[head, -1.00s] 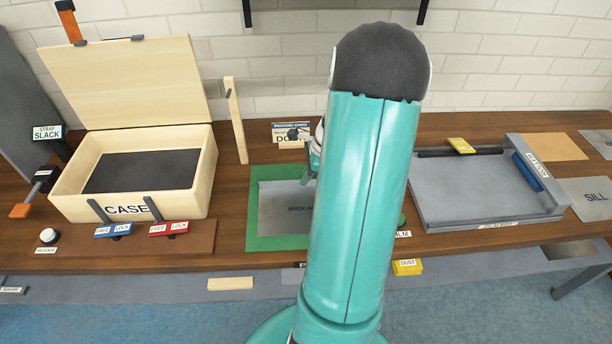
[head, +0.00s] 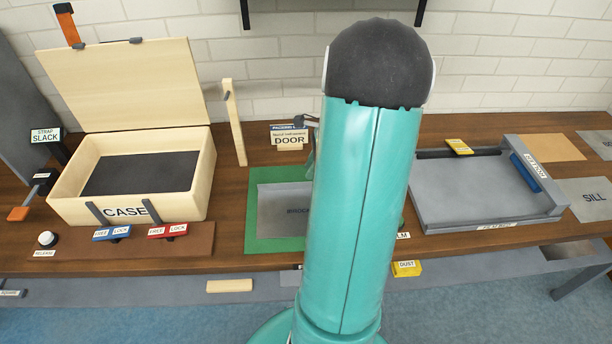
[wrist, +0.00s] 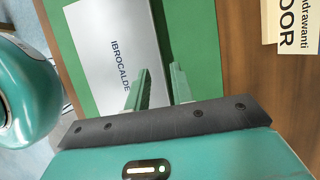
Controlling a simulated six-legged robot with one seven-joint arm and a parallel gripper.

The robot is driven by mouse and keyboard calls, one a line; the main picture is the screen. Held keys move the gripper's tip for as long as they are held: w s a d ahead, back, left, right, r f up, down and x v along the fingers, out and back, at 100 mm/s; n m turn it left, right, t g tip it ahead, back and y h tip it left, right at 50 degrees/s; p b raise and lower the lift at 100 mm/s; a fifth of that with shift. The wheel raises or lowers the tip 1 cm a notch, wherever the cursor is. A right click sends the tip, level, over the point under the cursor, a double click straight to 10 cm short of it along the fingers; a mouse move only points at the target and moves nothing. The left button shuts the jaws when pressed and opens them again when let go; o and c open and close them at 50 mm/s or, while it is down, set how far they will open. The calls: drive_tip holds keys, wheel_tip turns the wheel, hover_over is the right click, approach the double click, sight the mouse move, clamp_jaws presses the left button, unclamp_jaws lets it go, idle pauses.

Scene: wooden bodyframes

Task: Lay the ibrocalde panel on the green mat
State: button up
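The ibrocalde panel (head: 283,200) is a flat grey sheet lying on the green mat (head: 262,244), with green showing around its visible edges. My arm hides the right part of both in the head view. In the wrist view the panel (wrist: 105,35) shows its IBROCALDE lettering, with the green mat (wrist: 203,62) on both sides. My gripper (wrist: 161,70) has its two fingers apart, with nothing seen held between them. It is by the panel's edge in the wrist view; its height above the panel is hard to tell. In the head view it is mostly hidden behind my arm.
A DOOR sign (head: 289,139) stands behind the mat. The open wooden case (head: 72,200) and an upright wooden post (head: 236,125) are to the left. A grey tray (head: 465,195) is to the right. Bare tabletop lies between case and mat.

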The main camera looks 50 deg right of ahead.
drive_tip(key=v, duration=0.7)
drive_tip(key=w+a+r+n+h, duration=0.1)
drive_tip(key=w+a+r+n, duration=0.2)
drive_tip(key=a, duration=0.4)
drive_tip(key=w+a+r+n, duration=0.1)
drive_tip(key=a+r+n, duration=0.2)
drive_tip(key=a+n, duration=0.35)
drive_tip(key=w+a+r+n+h, duration=0.1)
drive_tip(key=w+a+r+n, duration=0.15)
drive_tip(key=a, duration=0.45)
drive_tip(key=s+a+r+n+t, duration=0.1)
drive_tip(key=s+a+r+n, duration=0.1)
drive_tip(key=a+n, duration=0.6)
drive_tip(key=s+a+r+n+t+h, duration=0.1)
drive_tip(key=s+a+n, duration=0.4)
drive_tip(key=a, duration=0.5)
drive_tip(key=r+n, duration=0.1)
drive_tip(key=n, duration=0.1)
drive_tip(key=shift+s+a+n, duration=0.25)
drive_tip(key=shift+s+n, duration=0.05)
drive_tip(key=shift+n, duration=0.1)
